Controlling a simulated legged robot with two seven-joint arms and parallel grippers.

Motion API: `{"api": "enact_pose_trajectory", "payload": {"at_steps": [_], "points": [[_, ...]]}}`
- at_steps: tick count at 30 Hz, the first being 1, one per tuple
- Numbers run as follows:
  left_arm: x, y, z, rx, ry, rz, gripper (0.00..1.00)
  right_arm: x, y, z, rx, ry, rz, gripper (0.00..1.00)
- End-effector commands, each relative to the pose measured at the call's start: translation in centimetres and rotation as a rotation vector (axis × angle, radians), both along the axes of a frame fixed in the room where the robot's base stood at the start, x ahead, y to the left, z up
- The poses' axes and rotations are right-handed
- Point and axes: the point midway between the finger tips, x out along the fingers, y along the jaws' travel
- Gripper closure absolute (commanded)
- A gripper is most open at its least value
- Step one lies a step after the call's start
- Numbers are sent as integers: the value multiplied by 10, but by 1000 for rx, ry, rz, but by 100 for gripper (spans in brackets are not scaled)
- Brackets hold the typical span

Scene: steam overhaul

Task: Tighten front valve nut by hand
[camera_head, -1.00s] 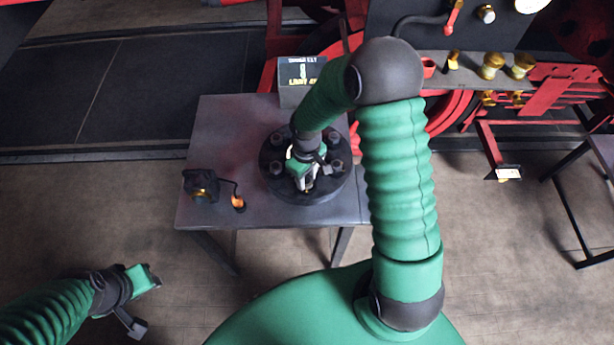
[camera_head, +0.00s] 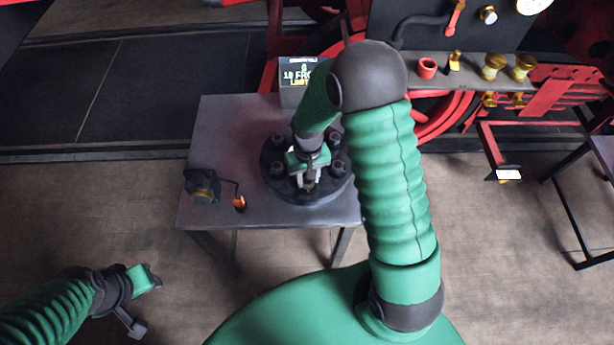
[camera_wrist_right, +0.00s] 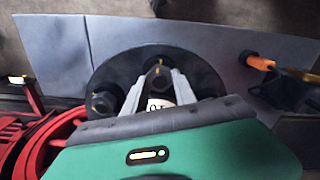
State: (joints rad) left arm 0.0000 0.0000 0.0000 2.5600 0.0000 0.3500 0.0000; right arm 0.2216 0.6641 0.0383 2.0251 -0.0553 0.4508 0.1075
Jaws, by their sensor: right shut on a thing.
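A dark round flange (camera_head: 285,190) with several nuts around its rim lies on the metal table. My right gripper (camera_head: 308,184) reaches down onto the flange's front side and is shut on the front valve nut. In the right wrist view, the two light fingers of this gripper (camera_wrist_right: 157,82) stand on either side of the front nut (camera_wrist_right: 158,71), with a small white label partly showing between them. The gripper hides part of the flange in the head view. My left gripper (camera_head: 145,279) hangs low at the left, away from the table; its jaw opening is unclear.
The grey table (camera_head: 222,130) also bears a display box (camera_head: 298,76) at the back and a dark device (camera_head: 202,186) with a cable to an orange-tipped piece (camera_head: 240,202) at left. Red machinery and a shelf with brass fittings (camera_head: 493,66) stand at the back right.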

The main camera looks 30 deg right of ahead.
Motion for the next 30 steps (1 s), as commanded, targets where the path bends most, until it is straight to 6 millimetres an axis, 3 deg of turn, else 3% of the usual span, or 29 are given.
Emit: {"api": "enact_pose_trajectory", "payload": {"at_steps": [12,30], "points": [[0,0,3,0,0,0,64,-3,1,-1,1,9,-257,100],[0,0,4,0,0,0,64,-3,1,-2,1,10,-319,100]]}}
